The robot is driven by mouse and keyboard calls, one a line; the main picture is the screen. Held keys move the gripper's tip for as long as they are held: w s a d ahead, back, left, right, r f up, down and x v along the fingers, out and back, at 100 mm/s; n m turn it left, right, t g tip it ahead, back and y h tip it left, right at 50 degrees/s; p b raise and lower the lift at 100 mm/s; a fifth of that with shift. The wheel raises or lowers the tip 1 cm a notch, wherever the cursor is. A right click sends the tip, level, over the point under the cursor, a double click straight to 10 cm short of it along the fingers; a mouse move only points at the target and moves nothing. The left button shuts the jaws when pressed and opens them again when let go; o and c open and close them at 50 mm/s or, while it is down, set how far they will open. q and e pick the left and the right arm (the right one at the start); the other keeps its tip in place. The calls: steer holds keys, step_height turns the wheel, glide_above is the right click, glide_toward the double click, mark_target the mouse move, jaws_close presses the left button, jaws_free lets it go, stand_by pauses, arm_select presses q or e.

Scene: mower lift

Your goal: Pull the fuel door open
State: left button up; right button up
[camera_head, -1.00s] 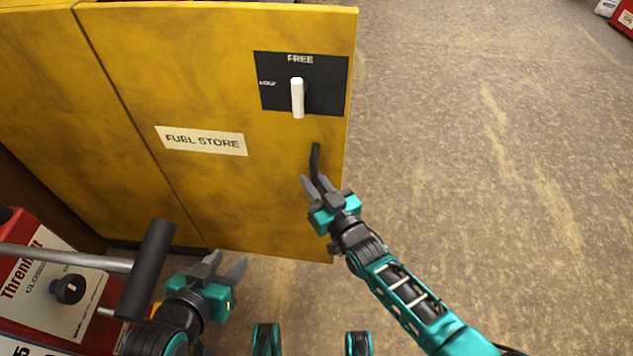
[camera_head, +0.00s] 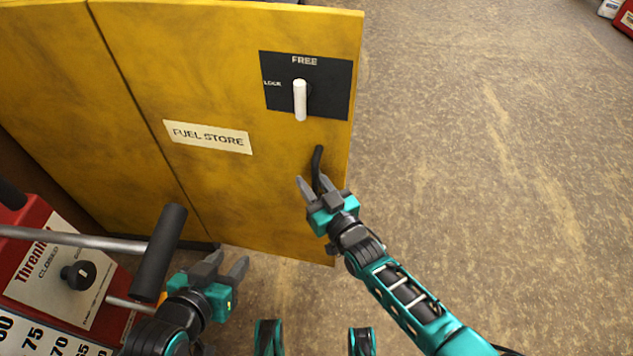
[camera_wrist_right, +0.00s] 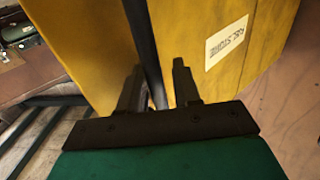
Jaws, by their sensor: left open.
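The yellow fuel door (camera_head: 262,215) carries a "FUEL STORE" label (camera_head: 208,137). A white latch lever (camera_head: 300,100) stands upright under the word FREE on a black plate, with LOCK marked to its left. A black bar handle (camera_head: 317,163) is near the door's right edge. My right gripper (camera_head: 316,184) is at the handle's lower end. In the right wrist view the handle (camera_wrist_right: 143,35) runs down between my right gripper's fingers (camera_wrist_right: 158,82), which stand apart; contact is unclear. My left gripper (camera_head: 226,264) is open and empty, low on the left.
A red machine (camera_head: 28,222) with a control panel stands at the lower left. Its metal bar and black grip (camera_head: 160,253) lie close to my left gripper. The floor (camera_head: 480,170) right of the cabinet is clear. A red object (camera_head: 624,17) shows at the far top right.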

steer(key=shift+o, duration=0.3)
steer(key=shift+d, duration=0.15)
steer(key=shift+d, duration=0.1)
steer(key=shift+s+d, duration=0.15)
steer(key=shift+s, duration=0.15)
steer(key=p+v, duration=0.3)
steer(key=v, duration=0.9)
steer(key=shift+s+f, duration=0.1)
steer(key=shift+s, duration=0.05)
